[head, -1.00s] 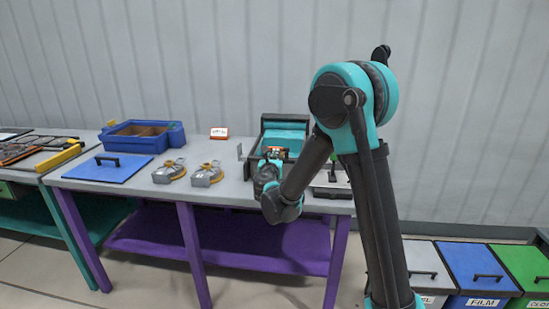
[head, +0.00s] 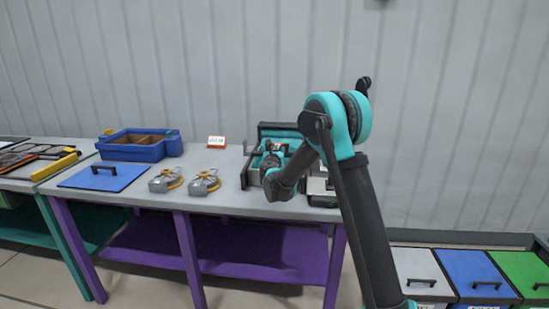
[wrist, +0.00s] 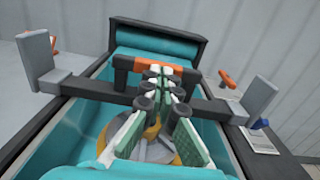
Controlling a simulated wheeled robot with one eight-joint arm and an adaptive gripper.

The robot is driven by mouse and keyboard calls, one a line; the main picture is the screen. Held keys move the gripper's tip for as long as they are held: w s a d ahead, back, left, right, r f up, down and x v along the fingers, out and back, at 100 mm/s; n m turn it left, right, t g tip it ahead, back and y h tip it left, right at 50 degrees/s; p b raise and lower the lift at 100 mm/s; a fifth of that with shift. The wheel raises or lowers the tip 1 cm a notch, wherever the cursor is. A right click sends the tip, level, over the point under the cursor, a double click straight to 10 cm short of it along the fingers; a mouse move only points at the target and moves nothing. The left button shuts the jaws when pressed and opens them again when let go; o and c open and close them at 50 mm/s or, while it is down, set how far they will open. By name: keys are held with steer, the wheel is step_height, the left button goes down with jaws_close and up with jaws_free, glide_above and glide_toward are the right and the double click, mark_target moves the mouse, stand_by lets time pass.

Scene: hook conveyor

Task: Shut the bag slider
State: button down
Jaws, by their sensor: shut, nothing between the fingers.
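A teal bag (wrist: 48,135) lies in a dark-framed bay, with a grey and orange part (wrist: 125,130) inside its open middle; the bay also shows in the head view (head: 292,129). A dark bar (wrist: 92,85) crosses over the bag between two upright grey plates (wrist: 38,62) (wrist: 262,97). An orange-topped black bracket (wrist: 178,71), perhaps the slider, stands by the bar's middle. My gripper (wrist: 161,78) is shut and empty, its green-padded fingers pointing at the bracket. Whether they touch it I cannot tell. In the head view my arm hides part of the bay.
Two grey and orange parts (head: 166,180) (head: 204,182), a blue lid (head: 103,176) and a blue divided box (head: 140,145) lie on the table left of the bay. A small sign (head: 216,142) stands behind. Lidded bins (head: 480,272) stand at the right.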

steer(key=w, duration=1.6)
steer(key=shift+d, duration=0.25)
steer(key=shift+w, duration=0.35)
steer(key=shift+r, duration=0.1)
